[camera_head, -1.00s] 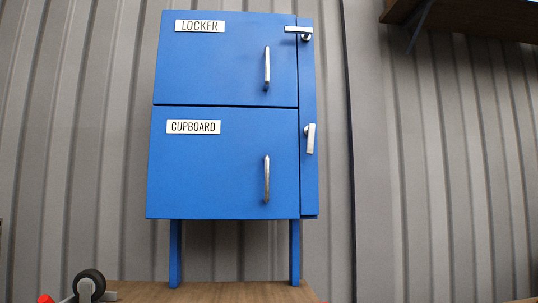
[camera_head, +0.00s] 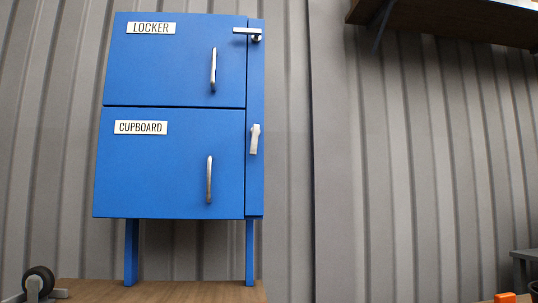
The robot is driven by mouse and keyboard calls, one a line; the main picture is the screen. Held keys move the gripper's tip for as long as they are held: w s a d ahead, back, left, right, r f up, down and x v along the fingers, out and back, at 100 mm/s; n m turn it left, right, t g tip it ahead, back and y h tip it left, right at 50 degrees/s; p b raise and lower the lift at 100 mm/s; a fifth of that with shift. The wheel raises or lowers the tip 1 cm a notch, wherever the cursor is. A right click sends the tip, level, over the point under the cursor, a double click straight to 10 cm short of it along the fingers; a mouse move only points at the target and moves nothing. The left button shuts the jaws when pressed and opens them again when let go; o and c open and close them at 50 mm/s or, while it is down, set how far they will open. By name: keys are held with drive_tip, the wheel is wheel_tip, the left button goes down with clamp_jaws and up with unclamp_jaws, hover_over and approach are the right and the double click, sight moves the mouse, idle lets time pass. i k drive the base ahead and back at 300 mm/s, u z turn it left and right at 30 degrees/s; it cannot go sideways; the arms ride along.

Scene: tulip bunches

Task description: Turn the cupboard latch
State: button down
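The blue cabinet stands left of centre in the head view. Its lower door, the cupboard (camera_head: 150,165), carries a white CUPBOARD label (camera_head: 141,127) and a vertical silver handle (camera_head: 209,180). The cupboard latch (camera_head: 254,140) is a small silver lever on the narrow right strip, pointing down, beside the closed door. The upper door, the locker (camera_head: 165,75), has its own handle (camera_head: 213,70) and a latch (camera_head: 248,34) lying horizontal, reaching left over the door's edge. Both doors are shut. My gripper is not in view.
The cabinet stands on blue legs (camera_head: 131,252) over a wooden surface (camera_head: 170,290). A grey part with a black wheel (camera_head: 38,281) shows at bottom left. A wooden shelf (camera_head: 450,22) hangs at upper right. An orange object (camera_head: 505,297) and a grey stand (camera_head: 525,262) show at lower right.

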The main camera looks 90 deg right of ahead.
sight(254, 131)
drive_tip(key=k, duration=0.95)
drive_tip(key=z, duration=0.2)
